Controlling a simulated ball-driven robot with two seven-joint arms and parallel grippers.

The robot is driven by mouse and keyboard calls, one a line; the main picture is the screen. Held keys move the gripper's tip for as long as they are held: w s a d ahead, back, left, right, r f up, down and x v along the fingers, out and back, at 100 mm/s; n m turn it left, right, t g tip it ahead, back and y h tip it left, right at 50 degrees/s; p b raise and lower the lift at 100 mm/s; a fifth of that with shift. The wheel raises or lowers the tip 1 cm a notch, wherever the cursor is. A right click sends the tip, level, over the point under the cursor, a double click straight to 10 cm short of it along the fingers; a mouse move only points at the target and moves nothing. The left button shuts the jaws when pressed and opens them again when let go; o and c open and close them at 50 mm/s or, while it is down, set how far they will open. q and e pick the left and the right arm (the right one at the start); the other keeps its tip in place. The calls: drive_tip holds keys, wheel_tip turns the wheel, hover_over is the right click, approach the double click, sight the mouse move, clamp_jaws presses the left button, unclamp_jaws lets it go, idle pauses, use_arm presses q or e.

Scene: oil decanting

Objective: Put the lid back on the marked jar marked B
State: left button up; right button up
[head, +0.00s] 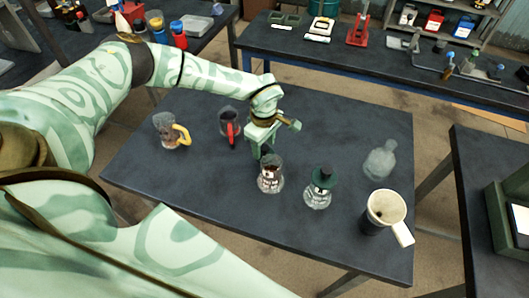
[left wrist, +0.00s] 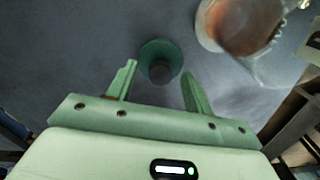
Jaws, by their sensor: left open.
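An open glass jar (head: 270,176) with dark brown contents and a small pale label stands near the middle front of the table. Its letter is too small to read. It also shows at the upper right of the left wrist view (left wrist: 245,28). A second jar (head: 317,198) to its right wears a dark green lid (head: 321,178). A loose round green lid with a knob (left wrist: 161,60) lies on the table in the left wrist view; my gripper seems to hide it in the head view. My left gripper (head: 262,150) is open and empty above this lid, behind the open jar. My right gripper is out of view.
A mug with a yellow handle (head: 170,130) and a dark mug with a red handle (head: 229,123) stand at the left. A clear flask (head: 381,160) and a cream-rimmed cup (head: 386,207) stand at the right. The table (head: 345,120) is clear behind the jars.

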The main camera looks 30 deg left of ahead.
use_arm(q)
drive_tip(key=c, duration=1)
drive_tip(key=shift+c, duration=0.2)
drive_tip(key=shift+r, duration=0.1)
drive_tip(key=shift+r, duration=0.65)
drive_tip(key=s+d+r+p, duration=0.1)
drive_tip(key=s+r+p, duration=0.1)
drive_tip(key=s+r, duration=0.9)
drive_tip(key=s, duration=0.3)
drive_tip(key=shift+d+r, duration=0.2)
drive_tip(key=shift+r, duration=0.1)
